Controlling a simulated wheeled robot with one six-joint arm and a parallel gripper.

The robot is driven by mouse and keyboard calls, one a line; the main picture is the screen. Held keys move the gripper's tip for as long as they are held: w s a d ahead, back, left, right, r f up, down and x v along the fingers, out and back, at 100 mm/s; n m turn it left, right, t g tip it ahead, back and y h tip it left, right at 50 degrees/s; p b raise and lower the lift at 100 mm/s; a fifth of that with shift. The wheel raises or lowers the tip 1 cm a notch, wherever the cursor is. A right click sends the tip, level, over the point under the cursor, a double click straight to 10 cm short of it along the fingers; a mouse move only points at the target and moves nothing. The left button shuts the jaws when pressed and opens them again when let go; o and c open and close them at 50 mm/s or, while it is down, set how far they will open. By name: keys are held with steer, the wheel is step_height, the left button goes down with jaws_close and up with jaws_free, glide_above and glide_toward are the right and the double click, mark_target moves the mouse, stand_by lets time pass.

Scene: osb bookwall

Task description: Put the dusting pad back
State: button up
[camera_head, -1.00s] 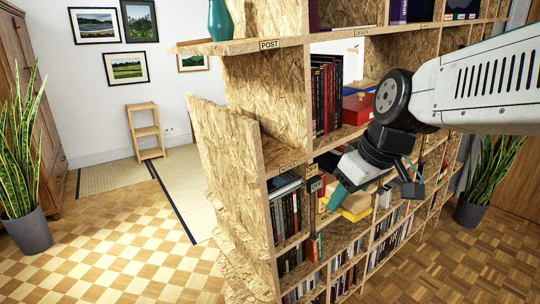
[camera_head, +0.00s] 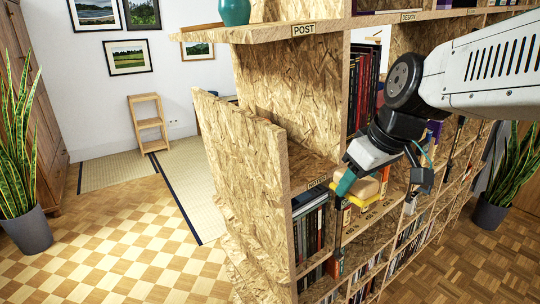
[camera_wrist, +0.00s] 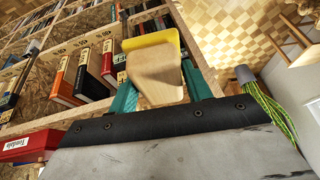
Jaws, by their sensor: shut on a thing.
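The dusting pad is a pale wooden block on a yellow base. In the head view the dusting pad (camera_head: 368,188) is at my gripper's teal fingers (camera_head: 346,183), in front of the bookcase and near a shelf edge. In the wrist view the wooden part of the dusting pad (camera_wrist: 157,77) is between the two teal fingers (camera_wrist: 158,84), with the yellow base beyond it. My gripper is shut on the pad. In the head view the arm and fingers partly cover it.
A teal vase (camera_head: 234,12) stands on top at left. Books (camera_head: 310,228) fill lower compartments. A red box (camera_wrist: 28,147) shows in the wrist view. Floor at left is clear.

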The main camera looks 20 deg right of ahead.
glide_above(292, 162)
steer(key=s, duration=0.1)
steer(key=shift+s+d, duration=0.2)
steer(key=shift+d, duration=0.05)
steer(key=shift+f, duration=0.3)
steer(key=shift+f, duration=0.1)
steer(key=shift+f, duration=0.3)
steer(key=o, duration=1.3)
